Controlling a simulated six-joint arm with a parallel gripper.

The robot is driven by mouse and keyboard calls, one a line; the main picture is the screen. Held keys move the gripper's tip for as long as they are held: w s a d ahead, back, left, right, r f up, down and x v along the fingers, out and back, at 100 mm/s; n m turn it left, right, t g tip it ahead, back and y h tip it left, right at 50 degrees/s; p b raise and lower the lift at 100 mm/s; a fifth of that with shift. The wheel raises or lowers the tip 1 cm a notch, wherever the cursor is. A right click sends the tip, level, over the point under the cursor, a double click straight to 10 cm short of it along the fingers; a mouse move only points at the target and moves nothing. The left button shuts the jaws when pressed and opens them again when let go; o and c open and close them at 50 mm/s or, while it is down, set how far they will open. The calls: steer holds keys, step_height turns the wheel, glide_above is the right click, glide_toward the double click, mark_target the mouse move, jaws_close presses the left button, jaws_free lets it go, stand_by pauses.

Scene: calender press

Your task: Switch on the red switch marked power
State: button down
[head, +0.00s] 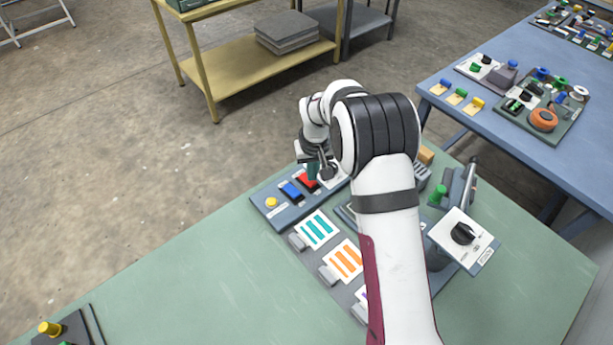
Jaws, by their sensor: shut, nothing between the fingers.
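The red switch (305,181) sits on a blue-grey control panel (265,213) at the far edge of the green table. It is to the right of a blue switch (291,191) and a yellow button (271,202). My gripper (312,176) is shut and empty, pointing down right at the red switch. It covers part of the switch; I cannot tell whether the two touch. The switch's marking is too small to read, and whether it is on or off cannot be told.
Cards with teal stripes (317,229) and orange stripes (346,261) stand in front of the panel. A white plate with a black knob (463,234) and a green knob (438,194) are to the right. The table's left part is mostly clear.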

mark_target(312, 183)
steer(key=shift+f, duration=0.8)
stand_by(0.4)
steer(key=shift+r, duration=3.5)
steer(key=s+d+r+m, duration=0.3)
steer(key=s+d+r, duration=0.3)
steer(key=s+r, duration=0.35)
steer(key=s+d+r+m+g, duration=0.1)
steer(key=s+d+m, duration=0.1)
steer(key=s, duration=1.1)
steer(key=s+d+m+g+y, duration=0.1)
steer(key=s+d+m, duration=0.1)
steer(key=s, duration=1.1)
steer(key=shift+r+m, duration=0.4)
steer(key=shift+m, duration=0.4)
